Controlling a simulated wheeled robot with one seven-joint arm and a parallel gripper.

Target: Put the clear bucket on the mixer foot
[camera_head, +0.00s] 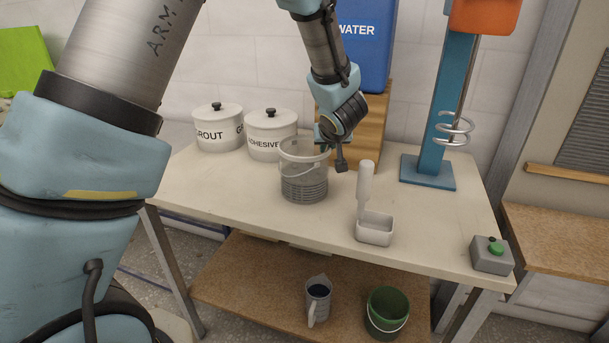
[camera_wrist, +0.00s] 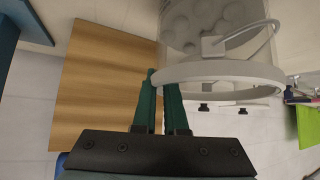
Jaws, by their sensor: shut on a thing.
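The clear bucket (camera_head: 304,183) stands upright on the white table, left of the middle. It is see-through, with a pale rim and handle and dark horizontal bands low on its wall. My gripper (camera_head: 331,150) is at the right side of its rim. In the wrist view the green fingers (camera_wrist: 159,90) are shut on the rim of the clear bucket (camera_wrist: 215,73). The mixer (camera_head: 450,95) stands at the table's back right, with a blue column and a spiral whisk. Its flat blue foot (camera_head: 428,172) is bare.
A white scoop (camera_head: 374,229) with an upright handle stands right of the bucket. Grout (camera_head: 217,128) and adhesive (camera_head: 270,135) pots stand behind left. A wooden block (camera_head: 372,115) bears the blue water tank (camera_head: 367,40). A green-button box (camera_head: 491,255) sits at front right.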

